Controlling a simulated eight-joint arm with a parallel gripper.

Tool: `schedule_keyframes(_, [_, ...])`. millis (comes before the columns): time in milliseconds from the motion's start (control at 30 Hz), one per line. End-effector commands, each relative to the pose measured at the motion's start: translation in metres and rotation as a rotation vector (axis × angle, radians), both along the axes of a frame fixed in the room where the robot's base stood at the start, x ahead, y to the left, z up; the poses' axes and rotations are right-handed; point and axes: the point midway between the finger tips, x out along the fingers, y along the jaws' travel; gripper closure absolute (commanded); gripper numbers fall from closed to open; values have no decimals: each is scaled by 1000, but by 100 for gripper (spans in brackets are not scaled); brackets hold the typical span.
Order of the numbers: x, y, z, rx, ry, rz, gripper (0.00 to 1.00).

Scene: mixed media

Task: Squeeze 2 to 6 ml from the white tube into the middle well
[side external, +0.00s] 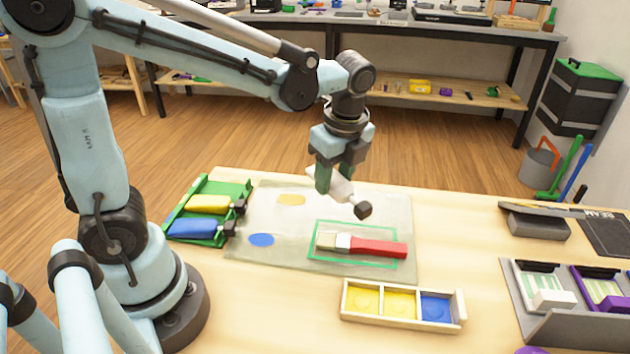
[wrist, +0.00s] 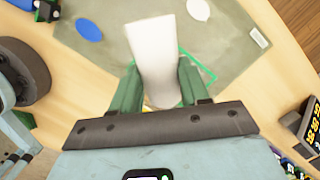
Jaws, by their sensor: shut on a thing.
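My gripper (side external: 335,180) is shut on the white tube (side external: 343,190) above the mat. The tube is tilted, with its dark cap end (side external: 363,210) down and to the right. In the wrist view the pale tube (wrist: 154,45) sits between my green fingers (wrist: 158,88); its cap does not show there. The three-well tray (side external: 459,304) stands on the table in front of the mat, apart from the tube. Its left well (side external: 363,299) and middle well (side external: 399,302) show yellow, and its right well (side external: 436,307) shows blue.
A red-handled brush (side external: 378,248) lies in a green outline on the grey mat (side external: 290,225), below the tube. A green rack (side external: 205,185) at left holds a yellow tube (side external: 209,204) and a blue tube (side external: 192,228). Boxes (side external: 545,297) stand at right.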

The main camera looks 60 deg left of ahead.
Motion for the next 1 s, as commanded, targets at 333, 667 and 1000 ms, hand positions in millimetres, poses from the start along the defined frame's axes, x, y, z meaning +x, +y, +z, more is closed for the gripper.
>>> schedule_keyframes(333, [14,-101,-9,88,-8,-334,66])
schedule_keyframes(667, [14,-123,-19,107,-13,-401,66])
schedule_keyframes(1000, [14,-122,-54,106,-13,-399,66])
